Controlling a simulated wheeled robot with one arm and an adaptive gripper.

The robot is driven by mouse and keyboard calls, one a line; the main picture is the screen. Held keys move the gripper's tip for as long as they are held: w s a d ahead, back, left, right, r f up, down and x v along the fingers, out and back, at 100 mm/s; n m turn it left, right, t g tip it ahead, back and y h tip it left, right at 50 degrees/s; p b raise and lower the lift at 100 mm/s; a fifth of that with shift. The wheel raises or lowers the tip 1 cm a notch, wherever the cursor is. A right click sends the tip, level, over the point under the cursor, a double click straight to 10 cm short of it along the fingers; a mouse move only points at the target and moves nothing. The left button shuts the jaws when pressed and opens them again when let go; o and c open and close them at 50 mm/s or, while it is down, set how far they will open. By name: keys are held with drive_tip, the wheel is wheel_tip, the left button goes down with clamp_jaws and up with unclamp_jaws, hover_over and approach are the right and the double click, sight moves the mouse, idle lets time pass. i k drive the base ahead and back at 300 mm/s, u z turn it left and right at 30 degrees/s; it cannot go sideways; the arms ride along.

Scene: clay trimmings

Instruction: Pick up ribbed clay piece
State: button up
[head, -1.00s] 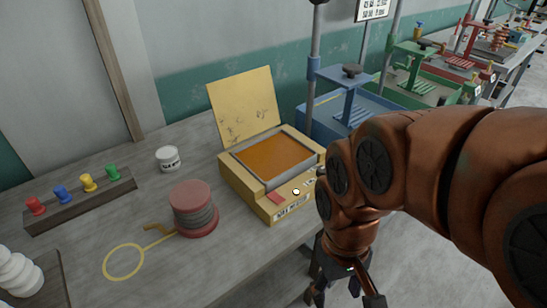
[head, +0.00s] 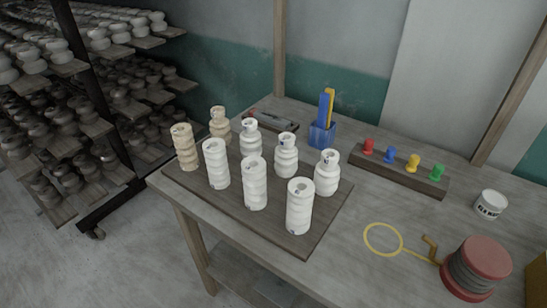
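Several clay pieces stand upright on a dark wooden board (head: 315,238) on the table. The front row has tall cylinders with ribbed-looking, wavy sides: a beige one (head: 185,148) at the left end, then a white one (head: 216,165), another white one (head: 255,184) and a third white one (head: 299,207). The back row has narrower-necked pieces: a beige one (head: 219,124) and white ones (head: 250,139), (head: 286,157) and (head: 327,174). I cannot tell which single piece is meant. My gripper is out of view.
A rack (head: 108,140) of pots stands at the left. Behind the board are a blue holder (head: 322,134) and a tool tray (head: 272,119). To the right are a peg block (head: 402,176), a white jar (head: 490,204), a yellow ring (head: 383,240) and a red spool (head: 476,268).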

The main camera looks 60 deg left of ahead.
sight(214, 149)
drive_tip(key=u, duration=3.1)
drive_tip(key=i, duration=0.3)
drive_tip(key=u, duration=1.2)
